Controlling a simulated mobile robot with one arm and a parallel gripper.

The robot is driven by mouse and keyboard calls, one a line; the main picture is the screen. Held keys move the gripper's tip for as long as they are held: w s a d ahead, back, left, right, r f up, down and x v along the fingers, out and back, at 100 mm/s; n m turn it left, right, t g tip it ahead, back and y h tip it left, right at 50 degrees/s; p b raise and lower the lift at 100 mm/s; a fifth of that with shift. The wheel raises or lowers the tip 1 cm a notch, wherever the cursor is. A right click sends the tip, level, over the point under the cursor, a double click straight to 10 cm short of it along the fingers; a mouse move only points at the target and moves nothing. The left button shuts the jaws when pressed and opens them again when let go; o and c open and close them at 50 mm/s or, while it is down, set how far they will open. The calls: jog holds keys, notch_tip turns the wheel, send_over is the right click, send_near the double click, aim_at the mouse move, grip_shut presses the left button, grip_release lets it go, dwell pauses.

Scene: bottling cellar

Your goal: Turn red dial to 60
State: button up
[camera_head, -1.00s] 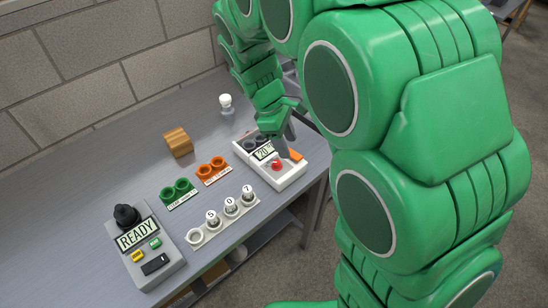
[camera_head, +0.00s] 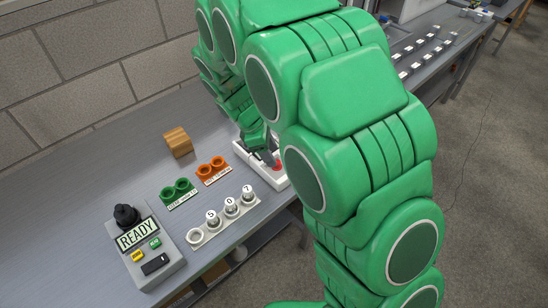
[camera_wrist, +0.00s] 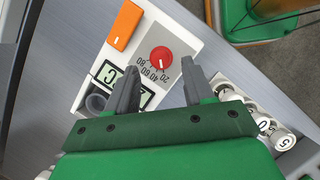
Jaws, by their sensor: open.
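The red dial (camera_wrist: 161,59) sits on a white box (camera_wrist: 185,35) in the wrist view, with a small white mark on its face. A printed scale with 20, 40, 60 and 80 curves beside it; I cannot read the exact setting. My gripper (camera_wrist: 163,76) is open, its grey fingers on either side of the space just below the dial, with nothing between them. The box's display (camera_wrist: 108,73) is partly hidden by a finger. In the head view, a sliver of the red dial (camera_head: 278,167) shows beside my arm, which hides most of the box.
An orange switch (camera_wrist: 124,25) is on the same box near the dial.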

jog(key=shift+x, duration=1.6)
grip_shut()
jog(key=m, duration=0.2)
jog(key=m+g, duration=0.1)
jog(key=m, duration=0.1)
jog(key=m+g, duration=0.1)
jog(key=m, duration=0.1)
jog(key=shift+w+y, duration=0.3)
jog(key=m+g, duration=0.1)
jog(key=m, duration=0.1)
jog(key=m+g+y, duration=0.1)
jog(key=m, duration=0.2)
jog(key=shift+d+m, duration=0.2)
jog(key=shift+m, duration=0.1)
jog(key=shift+y, duration=0.3)
